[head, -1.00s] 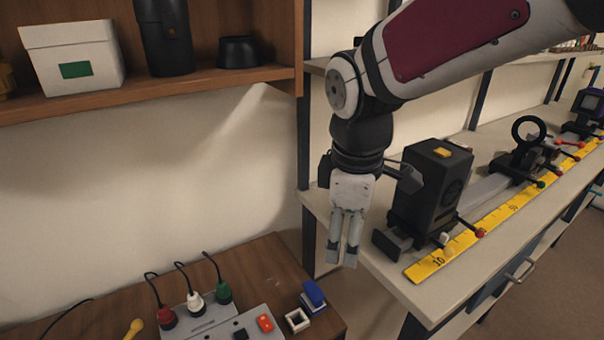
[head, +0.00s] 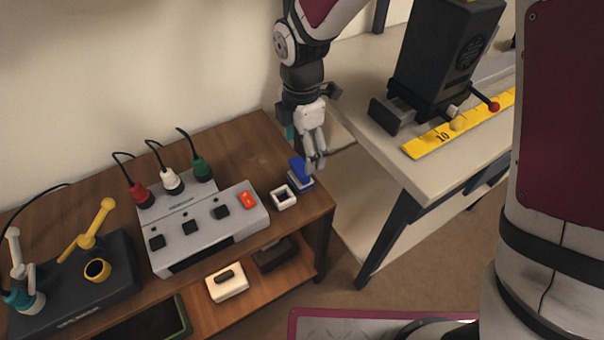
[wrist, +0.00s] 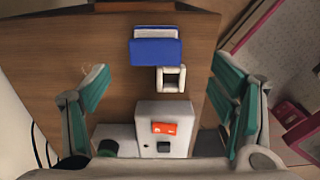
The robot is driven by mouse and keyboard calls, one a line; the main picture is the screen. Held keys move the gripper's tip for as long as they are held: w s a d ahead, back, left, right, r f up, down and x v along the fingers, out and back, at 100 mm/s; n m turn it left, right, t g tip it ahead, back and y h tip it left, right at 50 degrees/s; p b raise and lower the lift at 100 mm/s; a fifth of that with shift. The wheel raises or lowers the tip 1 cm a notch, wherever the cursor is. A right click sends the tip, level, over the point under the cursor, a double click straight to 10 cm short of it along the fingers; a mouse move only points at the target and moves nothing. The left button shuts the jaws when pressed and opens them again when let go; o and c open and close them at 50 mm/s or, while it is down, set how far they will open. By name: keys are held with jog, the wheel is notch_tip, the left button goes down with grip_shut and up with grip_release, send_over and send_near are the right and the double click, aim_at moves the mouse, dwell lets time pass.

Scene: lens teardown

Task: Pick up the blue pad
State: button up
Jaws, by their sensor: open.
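The blue pad (head: 299,171) sits at the right end of the brown wooden table, by a small white square frame (head: 284,196). In the wrist view the blue pad (wrist: 156,52) lies ahead, between the lines of the two fingers, with a pale part showing along its far edge. My gripper (head: 315,163) points down above the table's right end, close to the pad in the head view. In the wrist view my gripper (wrist: 160,95) is open with wide-apart teal fingertips and nothing between them. I cannot tell its exact height above the pad.
A grey control box (head: 205,225) with black switches, a red button and corded plugs stands left of the pad. A dark base (head: 75,285) with yellow parts is further left. A pale bench (head: 385,120) with a black device (head: 450,55) and yellow ruler stands right.

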aim_at(299, 166)
jog(key=shift+w+a+f+b, duration=0.15)
jog(key=shift+f+b, duration=0.4)
jog(key=shift+f, duration=1.4)
jog(key=shift+a+f+b, duration=0.2)
jog(key=shift+f+b, duration=0.35)
jog(key=shift+f, duration=1.4)
jog(key=c, duration=1.4)
jog(key=shift+r, duration=0.2)
notch_tip(299, 166, up, 4)
jog(key=shift+f+p, duration=0.25)
jog(key=shift+p, duration=0.45)
jog(key=s+d, duration=0.1)
jog(key=s, duration=0.4)
jog(key=s+d+r+p, duration=0.1)
jog(key=s+d, duration=0.1)
jog(key=s, duration=0.3)
jog(key=s+d+p, duration=0.1)
jog(key=s, duration=0.4)
jog(key=shift+s+d+r, duration=0.15)
jog(key=shift+s+d, duration=0.05)
jog(key=shift+d, duration=0.05)
jog(key=o, duration=0.4)
jog(key=shift+c, duration=0.2)
jog(key=shift+w, duration=0.1)
jog(key=shift+c, duration=0.5)
